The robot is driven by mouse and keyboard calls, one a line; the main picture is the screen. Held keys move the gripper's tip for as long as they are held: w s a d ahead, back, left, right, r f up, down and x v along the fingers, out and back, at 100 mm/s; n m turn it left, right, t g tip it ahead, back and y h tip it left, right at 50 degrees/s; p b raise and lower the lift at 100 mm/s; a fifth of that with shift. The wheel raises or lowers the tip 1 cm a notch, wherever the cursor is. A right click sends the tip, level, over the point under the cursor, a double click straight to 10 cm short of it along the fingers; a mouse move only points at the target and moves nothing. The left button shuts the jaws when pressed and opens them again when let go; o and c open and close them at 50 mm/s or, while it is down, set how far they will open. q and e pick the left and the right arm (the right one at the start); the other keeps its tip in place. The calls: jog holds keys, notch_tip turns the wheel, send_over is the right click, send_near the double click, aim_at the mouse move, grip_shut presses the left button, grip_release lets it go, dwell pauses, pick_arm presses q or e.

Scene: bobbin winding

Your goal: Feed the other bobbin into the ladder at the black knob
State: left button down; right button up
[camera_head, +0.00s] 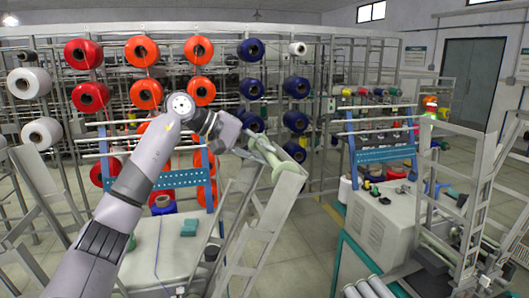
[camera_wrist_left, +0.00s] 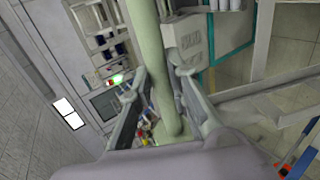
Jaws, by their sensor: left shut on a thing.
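A pale green bobbin (camera_head: 288,178) is held at the top of a slanted pale frame, the nearer ladder (camera_head: 265,225). Its shaft (camera_wrist_left: 145,45) runs between my left gripper's fingers in the left wrist view. My left gripper (camera_head: 262,150) is shut on the bobbin; its fingers flank the shaft in the left wrist view (camera_wrist_left: 160,75). I cannot tell whether the bobbin touches the ladder. A black knob is not clearly made out; small dark parts (camera_head: 375,190) sit on a white machine box at right. My right gripper is not in view.
Racks with red, orange, blue and white spools (camera_head: 143,51) fill the back. A white machine box (camera_head: 375,222) and a pale tower frame (camera_head: 470,205) stand at right. White tubes (camera_head: 375,289) lie at the bottom. Open floor (camera_head: 305,240) shows between the ladder and the box.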

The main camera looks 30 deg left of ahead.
pick_arm(q)
jog(key=shift+s+a+f+b, duration=0.2)
jog(key=shift+s+f+b, duration=0.05)
jog(key=shift+f+b, duration=0.4)
jog(key=shift+s+a+f+b, duration=0.2)
jog(key=shift+f+b, duration=0.4)
jog(key=shift+f, duration=0.2)
jog(key=shift+s+a+f+b, duration=0.2)
jog(key=shift+s+f+b, duration=0.05)
jog(key=shift+f+b, duration=0.4)
jog(key=shift+f, duration=0.1)
jog(key=shift+s+a+f+b, duration=0.25)
jog(key=shift+s+f+b, duration=0.05)
jog(key=shift+f+b, duration=0.6)
jog(key=shift+s+a+f+b, duration=0.3)
jog(key=shift+s+f+b, duration=0.05)
jog(key=shift+f+b, duration=0.55)
jog(key=shift+s+a+f+b, duration=0.25)
jog(key=shift+s+f+b, duration=0.05)
jog(key=shift+f+b, duration=0.6)
jog(key=f+b, duration=0.1)
jog(key=s+f+b, duration=0.1)
jog(key=a+f+b, duration=0.1)
jog(key=f+b, duration=0.1)
jog(key=shift+s+a, duration=0.1)
jog(key=shift+s, duration=0.1)
